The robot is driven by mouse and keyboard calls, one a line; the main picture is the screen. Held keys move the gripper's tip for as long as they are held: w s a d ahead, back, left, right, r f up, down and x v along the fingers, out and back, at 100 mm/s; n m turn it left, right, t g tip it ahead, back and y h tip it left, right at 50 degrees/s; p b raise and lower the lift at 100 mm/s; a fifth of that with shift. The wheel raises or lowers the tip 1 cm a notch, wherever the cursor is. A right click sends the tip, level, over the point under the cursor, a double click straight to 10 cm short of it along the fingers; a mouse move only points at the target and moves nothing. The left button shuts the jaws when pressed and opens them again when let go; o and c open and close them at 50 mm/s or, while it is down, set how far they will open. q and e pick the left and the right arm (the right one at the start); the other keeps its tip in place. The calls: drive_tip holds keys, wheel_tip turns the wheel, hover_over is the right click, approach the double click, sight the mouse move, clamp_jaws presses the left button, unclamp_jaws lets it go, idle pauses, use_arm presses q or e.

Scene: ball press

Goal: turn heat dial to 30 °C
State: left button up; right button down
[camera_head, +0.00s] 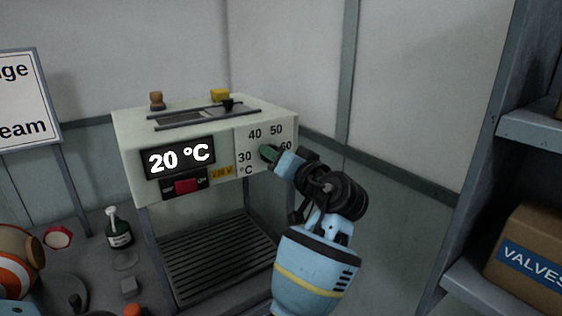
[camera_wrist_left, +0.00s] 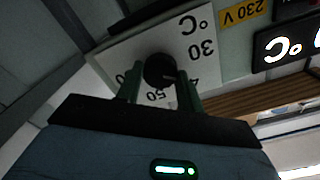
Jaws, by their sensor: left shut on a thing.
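The heat dial is a black round knob (camera_wrist_left: 160,70) on a white scale plate (camera_head: 251,142) at the right of the machine's front. The numbers 30, 40, 50 and 60 show around it in the head view. The display (camera_head: 178,158) reads 20 °C. My left gripper (camera_head: 268,153) is at the dial and hides the knob in the head view. In the left wrist view its green fingers (camera_wrist_left: 160,88) stand on either side of the knob, shut on it. A faint light mark shows on the knob, too small to read surely. My right gripper is not in view.
A dark green bottle (camera_head: 119,232) stands at the left. A shelf with a VALVES box (camera_head: 530,262) is at the right.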

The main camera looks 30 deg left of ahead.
use_arm(q)
drive_tip(key=shift+f+n+b, duration=0.1)
drive_tip(key=shift+n+b, duration=1.9)
drive_tip(key=shift+n, duration=1.5)
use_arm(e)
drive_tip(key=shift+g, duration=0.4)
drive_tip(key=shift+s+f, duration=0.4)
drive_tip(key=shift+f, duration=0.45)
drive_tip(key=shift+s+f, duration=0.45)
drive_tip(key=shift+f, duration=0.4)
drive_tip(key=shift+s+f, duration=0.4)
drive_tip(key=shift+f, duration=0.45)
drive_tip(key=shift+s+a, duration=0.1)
use_arm(q)
drive_tip(key=o, duration=1)
drive_tip(key=shift+s, duration=0.1)
